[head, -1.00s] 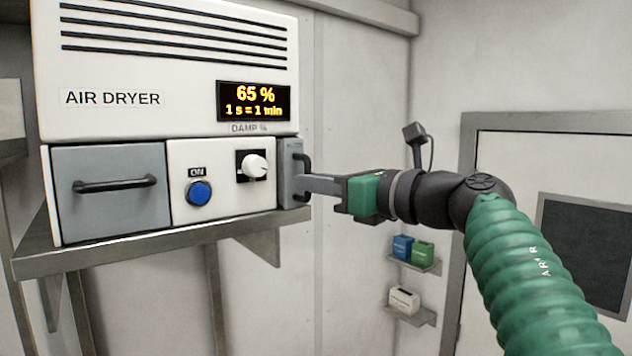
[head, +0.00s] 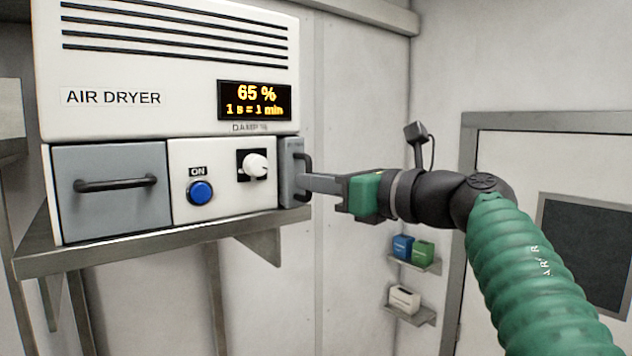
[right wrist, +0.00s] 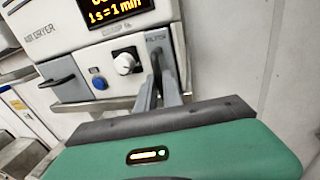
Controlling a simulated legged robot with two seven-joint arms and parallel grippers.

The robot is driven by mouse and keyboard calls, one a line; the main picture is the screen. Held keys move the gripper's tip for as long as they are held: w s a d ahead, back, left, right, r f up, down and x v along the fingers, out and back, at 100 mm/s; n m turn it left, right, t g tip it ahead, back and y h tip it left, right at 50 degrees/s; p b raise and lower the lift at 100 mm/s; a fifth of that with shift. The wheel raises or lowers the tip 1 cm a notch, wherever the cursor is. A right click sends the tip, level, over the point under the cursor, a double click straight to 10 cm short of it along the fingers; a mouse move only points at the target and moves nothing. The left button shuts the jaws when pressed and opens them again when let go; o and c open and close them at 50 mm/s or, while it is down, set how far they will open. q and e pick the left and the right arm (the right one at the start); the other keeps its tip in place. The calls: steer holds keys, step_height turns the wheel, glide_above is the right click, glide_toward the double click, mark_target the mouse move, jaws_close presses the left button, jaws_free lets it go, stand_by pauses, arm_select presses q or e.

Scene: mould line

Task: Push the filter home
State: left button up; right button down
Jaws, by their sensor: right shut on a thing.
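The air dryer (head: 170,70) stands on a shelf at the left of the head view. Its filter (head: 290,172) is a grey piece with a dark handle at the right end of the lower front. The filter stands slightly forward of the white control panel. My right gripper (head: 308,183) is shut on the filter's handle. In the right wrist view the fingers (right wrist: 149,92) reach up to the handle, and the filter (right wrist: 172,72) shows beside them. How deep the filter sits in its slot is partly hidden. My left gripper is not in view.
The dryer's front has a grey drawer (head: 110,190), a blue ON button (head: 200,192) and a white knob (head: 255,166). The display (head: 254,101) reads 65 %. Small boxes (head: 412,249) sit on wall shelves below my right arm. A door (head: 540,150) is at the right.

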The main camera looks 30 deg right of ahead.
mark_target(301, 194)
steer(key=shift+r, duration=0.1)
stand_by(0.3)
steer(key=shift+x, duration=1.2)
steer(key=shift+w+d+r, duration=0.1)
steer(key=shift+w+d, duration=0.1)
steer(key=shift+w, duration=0.1)
steer(key=shift+s+r, duration=0.2)
steer(key=shift+w, duration=0.2)
steer(key=c, duration=1.8)
jaws_free()
steer(key=shift+w+a+f, duration=0.1)
steer(key=shift+o, duration=0.2)
steer(key=shift+w+f, duration=0.2)
steer(key=shift+w, duration=0.35)
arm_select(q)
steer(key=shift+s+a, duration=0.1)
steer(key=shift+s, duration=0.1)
arm_select(e)
steer(key=shift+s, duration=0.2)
steer(key=shift+w, duration=0.1)
